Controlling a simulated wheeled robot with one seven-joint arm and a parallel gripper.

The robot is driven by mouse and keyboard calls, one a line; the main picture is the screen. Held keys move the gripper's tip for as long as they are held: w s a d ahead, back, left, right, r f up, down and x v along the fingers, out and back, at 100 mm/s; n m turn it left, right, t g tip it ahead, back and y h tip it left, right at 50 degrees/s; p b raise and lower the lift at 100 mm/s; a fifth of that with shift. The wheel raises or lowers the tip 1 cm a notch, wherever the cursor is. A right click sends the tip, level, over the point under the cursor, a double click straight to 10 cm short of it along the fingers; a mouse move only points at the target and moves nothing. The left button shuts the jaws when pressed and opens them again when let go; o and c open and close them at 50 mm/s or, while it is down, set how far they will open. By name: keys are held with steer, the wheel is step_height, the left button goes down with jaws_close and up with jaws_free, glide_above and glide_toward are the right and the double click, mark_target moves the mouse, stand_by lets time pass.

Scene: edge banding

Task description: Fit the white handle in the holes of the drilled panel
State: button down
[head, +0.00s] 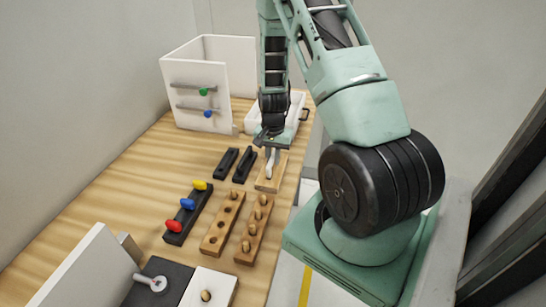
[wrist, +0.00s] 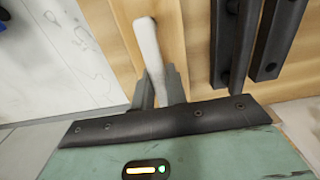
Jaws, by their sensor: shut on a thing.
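My gripper (head: 270,148) is shut on the white handle (head: 269,165), near the right edge of the table. In the wrist view my gripper (wrist: 160,92) grips the near end of the handle (wrist: 149,45), and its rounded far end points away and slightly left. A pale wooden board (head: 266,185) lies under the handle and also shows in the wrist view (wrist: 124,24). I cannot tell whether the handle touches it. No holes show in this board, and I cannot tell for certain which piece is the drilled panel.
Two black bars (head: 225,162) lie left of the gripper. Wooden peg boards (head: 212,240) and a black rack with coloured knobs (head: 190,223) stand nearer. A white cabinet (head: 225,60) is at the back left. A white upright panel (head: 85,275) is at the front.

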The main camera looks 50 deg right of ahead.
steer(key=shift+f+b, duration=0.65)
steer(key=shift+f, duration=0.15)
stand_by(0.9)
steer(key=c, duration=1.3)
jaws_free()
steer(key=shift+c, duration=0.2)
steer(key=shift+r, duration=0.15)
steer(key=shift+r+p, duration=1.9)
steer(key=shift+r, duration=0.5)
